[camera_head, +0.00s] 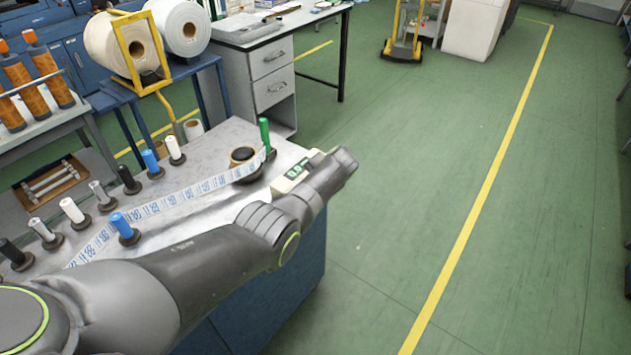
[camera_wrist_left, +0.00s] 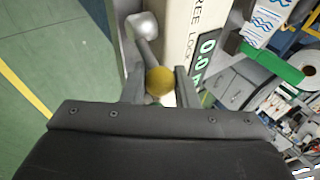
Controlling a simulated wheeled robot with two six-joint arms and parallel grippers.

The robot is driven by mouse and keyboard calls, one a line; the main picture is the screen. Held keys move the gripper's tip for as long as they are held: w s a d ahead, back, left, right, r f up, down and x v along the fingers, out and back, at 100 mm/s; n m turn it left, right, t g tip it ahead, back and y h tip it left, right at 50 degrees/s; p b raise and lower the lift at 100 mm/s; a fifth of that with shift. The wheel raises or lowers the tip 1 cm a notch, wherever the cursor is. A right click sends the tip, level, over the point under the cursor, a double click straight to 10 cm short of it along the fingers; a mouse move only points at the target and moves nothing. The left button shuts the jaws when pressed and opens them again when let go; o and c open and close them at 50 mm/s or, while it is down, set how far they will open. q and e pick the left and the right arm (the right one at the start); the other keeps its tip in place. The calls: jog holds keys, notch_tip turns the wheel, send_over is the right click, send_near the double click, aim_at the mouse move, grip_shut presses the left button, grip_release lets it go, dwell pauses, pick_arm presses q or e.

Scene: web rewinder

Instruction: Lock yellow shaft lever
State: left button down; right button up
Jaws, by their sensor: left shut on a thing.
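The yellow round knob of the shaft lever (camera_wrist_left: 160,81) is in the middle of the left wrist view. My left gripper (camera_wrist_left: 160,92) has one finger on each side of it and is shut on it. A pale machine panel (camera_wrist_left: 187,25) behind the knob bears partly cut-off lettering that reads like "REE LOC", beside a green digital display (camera_wrist_left: 207,52). In the head view the same display (camera_head: 297,170) shows at the table corner. My left arm reaches over it, and its wrist hides the lever and the gripper. My right gripper is in neither view.
A metal table (camera_head: 215,150) carries several rollers and a printed web (camera_head: 165,200) running to a small roll (camera_head: 243,158). A green-topped post (camera_head: 265,135) stands near the display. A grey rounded metal part (camera_wrist_left: 140,25) is beside the panel. Open green floor (camera_head: 430,150) lies to the right.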

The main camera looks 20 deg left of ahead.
pick_arm(q)
jog(key=c, duration=1.2)
grip_release()
jog(key=shift+f, duration=0.1)
jog(key=shift+d+r, duration=0.15)
jog(key=shift+r, duration=0.2)
jog(key=p+v, duration=0.2)
jog(key=v, duration=1.4)
jog(key=shift+s+d+r, duration=0.2)
jog(key=shift+s, duration=0.1)
